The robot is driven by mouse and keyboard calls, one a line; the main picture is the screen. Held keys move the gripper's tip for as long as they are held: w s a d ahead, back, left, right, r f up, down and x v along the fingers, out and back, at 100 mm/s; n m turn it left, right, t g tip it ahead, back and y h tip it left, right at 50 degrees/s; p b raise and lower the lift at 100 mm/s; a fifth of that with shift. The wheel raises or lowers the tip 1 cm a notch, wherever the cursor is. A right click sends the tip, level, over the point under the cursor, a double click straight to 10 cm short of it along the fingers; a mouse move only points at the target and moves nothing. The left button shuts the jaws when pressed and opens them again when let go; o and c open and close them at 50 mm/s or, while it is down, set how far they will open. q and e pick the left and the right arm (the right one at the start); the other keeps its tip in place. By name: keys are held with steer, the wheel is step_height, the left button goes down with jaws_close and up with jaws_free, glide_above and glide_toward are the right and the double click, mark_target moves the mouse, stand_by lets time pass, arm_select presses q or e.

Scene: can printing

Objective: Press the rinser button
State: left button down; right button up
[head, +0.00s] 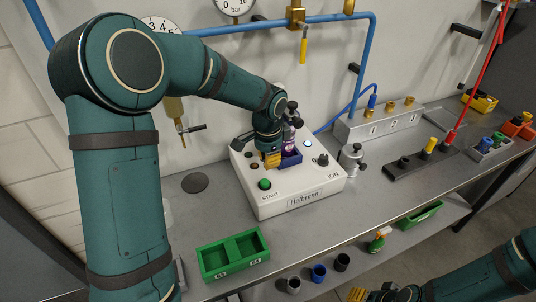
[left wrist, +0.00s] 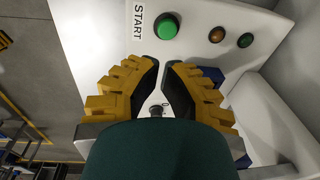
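A white unit marked "Halbronn" and "ION" (head: 275,204) stands on the metal bench. Its round green START button (head: 264,184) is on the near left of its top; it also shows in the left wrist view (left wrist: 166,26). No label reading "rinser" is visible. My left gripper (head: 271,160) points down over the unit, left of the holder. Its yellow fingertips (left wrist: 162,63) nearly meet, with nothing between them, apart from the button. My right gripper (head: 372,295) is cut off at the bottom edge.
A green two-compartment tray (head: 225,270) sits front left, with small cups (head: 319,272) nearby. A grey block numbered 1, 2, 3 (head: 372,133), a silver pot (head: 351,163) and a black rack (head: 421,165) stand to the right. Blue pipes (head: 372,60) run along the wall.

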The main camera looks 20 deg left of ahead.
mark_target(268, 184)
arm_select(q)
steer(key=f, duration=0.9)
steer(key=shift+w+a+f, duration=0.2)
steer(key=shift+w, duration=0.2)
steer(key=shift+f+b, duration=1)
steer(key=shift+f, duration=0.05)
steer(key=shift+r, duration=0.1)
steer(key=r+p, duration=0.1)
steer(key=r, duration=0.1)
steer(key=r+p, duration=0.2)
steer(key=r, duration=0.1)
steer(key=shift+s+d, duration=0.1)
steer(key=shift+d, duration=0.1)
step_height(268, 184, up, 9)
steer(key=shift+s, duration=0.45)
